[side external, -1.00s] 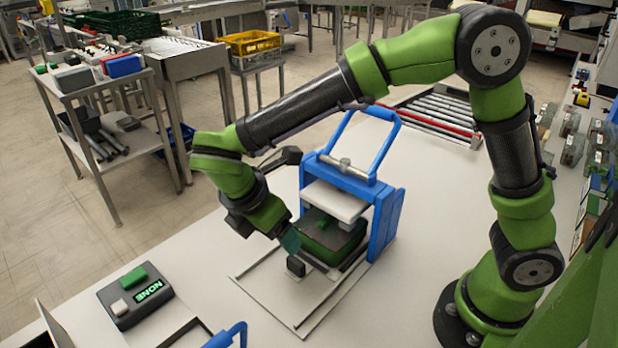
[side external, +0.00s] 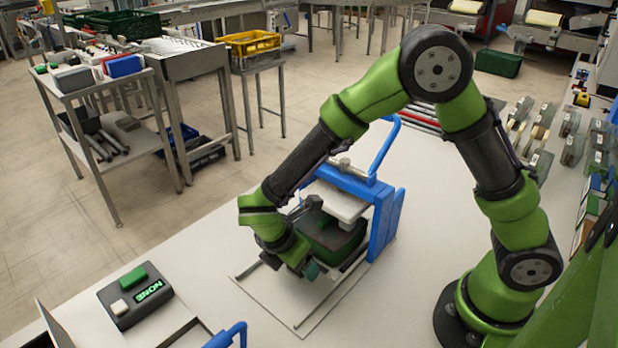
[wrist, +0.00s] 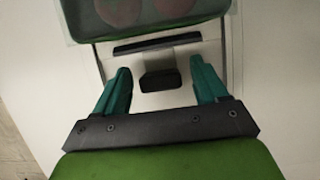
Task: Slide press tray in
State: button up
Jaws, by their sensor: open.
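The blue press (side external: 385,222) stands on the white table with its pale pressing plate (side external: 338,203) raised. A dark green crate (side external: 330,236) sits on the press tray, partly under that plate; it also shows at the top of the wrist view (wrist: 150,30), with reddish round things inside. The tray's dark front edge (wrist: 157,46) and black handle (wrist: 160,80) face my gripper. My gripper (side external: 308,268) is low in front of the press. In the wrist view, its open teal fingers (wrist: 161,76) stand on both sides of the handle, with gaps between.
Rails on a base plate (side external: 303,323) run from the press towards the front. A dark box with green and white buttons (side external: 135,295) reads "NONE" at front left. A blue handle (side external: 228,335) is at the bottom edge.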

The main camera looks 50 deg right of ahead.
jog(key=shift+c, duration=0.4)
grip_shut()
jog(key=shift+d, duration=2.2)
jog(key=shift+o, duration=0.4)
grip_release()
jog(key=shift+a, duration=0.1)
jog(key=v, duration=1.7)
jog(key=shift+f, duration=0.1)
